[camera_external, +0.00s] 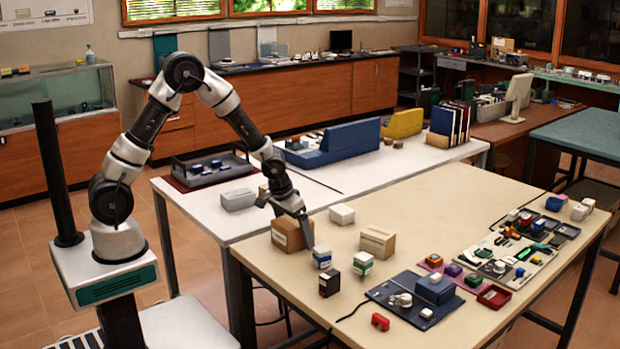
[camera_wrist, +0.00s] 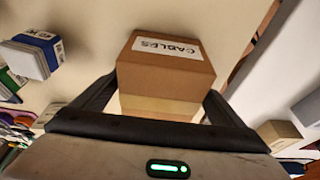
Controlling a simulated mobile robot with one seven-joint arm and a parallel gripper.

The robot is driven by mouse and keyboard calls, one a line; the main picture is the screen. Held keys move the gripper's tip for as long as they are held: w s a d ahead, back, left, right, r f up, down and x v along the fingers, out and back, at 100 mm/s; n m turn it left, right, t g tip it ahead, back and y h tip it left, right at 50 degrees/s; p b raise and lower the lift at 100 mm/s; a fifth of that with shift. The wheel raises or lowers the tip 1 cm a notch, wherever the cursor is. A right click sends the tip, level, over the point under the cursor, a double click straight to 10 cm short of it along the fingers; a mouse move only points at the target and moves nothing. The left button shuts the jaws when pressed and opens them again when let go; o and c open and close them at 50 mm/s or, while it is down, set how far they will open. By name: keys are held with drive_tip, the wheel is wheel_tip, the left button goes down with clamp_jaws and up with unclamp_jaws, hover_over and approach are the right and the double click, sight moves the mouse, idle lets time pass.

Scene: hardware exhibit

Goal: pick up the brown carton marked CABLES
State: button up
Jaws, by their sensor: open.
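The brown carton marked CABLES (camera_external: 287,236) sits on the near left part of the beige table. In the wrist view the carton (camera_wrist: 166,62) is in the middle, its white label upside down. My gripper (camera_external: 288,222) is low over the carton, with one dark finger in front of its right side. In the wrist view my gripper (camera_wrist: 160,90) is open, with a finger on each side of the carton's lower part. I cannot tell whether either finger touches it.
A small blue-and-white box (camera_external: 322,257) stands close to the right of the carton. A dark box (camera_external: 329,282), a green-and-white box (camera_external: 363,263) and a tan carton (camera_external: 377,241) are near. A white box (camera_external: 342,214) sits behind. The beige table's (camera_external: 440,217) middle is clear.

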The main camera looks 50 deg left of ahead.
drive_tip(key=shift+f, duration=0.1)
drive_tip(key=c, duration=1.3)
drive_tip(key=shift+c, duration=0.3)
